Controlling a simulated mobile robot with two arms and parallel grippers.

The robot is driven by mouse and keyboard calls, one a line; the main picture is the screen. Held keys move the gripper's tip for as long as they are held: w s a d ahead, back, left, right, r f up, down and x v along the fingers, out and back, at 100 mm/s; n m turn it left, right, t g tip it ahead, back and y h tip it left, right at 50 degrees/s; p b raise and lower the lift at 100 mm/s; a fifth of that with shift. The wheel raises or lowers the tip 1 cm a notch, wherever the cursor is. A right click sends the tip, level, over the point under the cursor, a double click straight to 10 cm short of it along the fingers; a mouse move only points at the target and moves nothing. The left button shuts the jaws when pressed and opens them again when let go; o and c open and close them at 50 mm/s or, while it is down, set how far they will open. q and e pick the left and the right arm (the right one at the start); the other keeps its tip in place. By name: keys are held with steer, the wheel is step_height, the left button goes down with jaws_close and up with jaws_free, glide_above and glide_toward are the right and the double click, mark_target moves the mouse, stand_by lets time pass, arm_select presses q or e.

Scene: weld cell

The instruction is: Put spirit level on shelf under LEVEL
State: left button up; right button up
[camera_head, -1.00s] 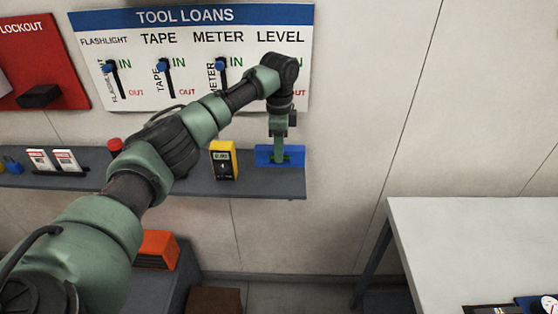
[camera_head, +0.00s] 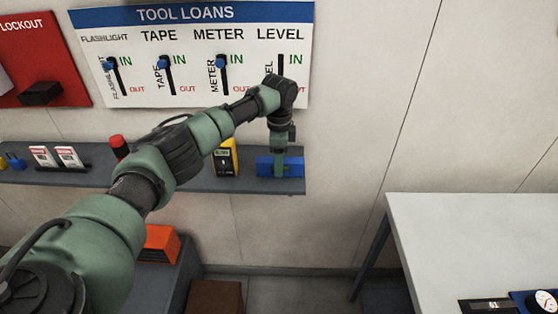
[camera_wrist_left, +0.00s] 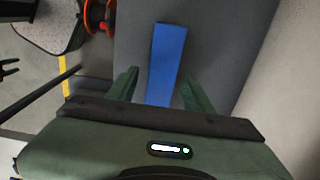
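The blue spirit level (camera_head: 290,167) lies on the grey shelf (camera_head: 200,183) near its right end, below the word LEVEL (camera_head: 281,34). In the left wrist view the level (camera_wrist_left: 166,62) is a long blue bar, its near end between my fingers. My left gripper (camera_head: 279,169) reaches down to the level from above. In its wrist view the fingers (camera_wrist_left: 161,92) stand on either side of the bar, with gaps visible, so it looks open.
A yellow meter (camera_head: 226,160) stands on the shelf left of the level. The tool loans board (camera_head: 190,60) with several slots is on the wall above. A white table (camera_head: 475,235) stands at the right. An orange box (camera_head: 160,244) is below the shelf.

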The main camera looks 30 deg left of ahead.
arm_select(q)
step_height(320, 180, up, 12)
steer(key=b, duration=0.3)
steer(key=shift+r, duration=0.15)
steer(key=shift+d, duration=0.1)
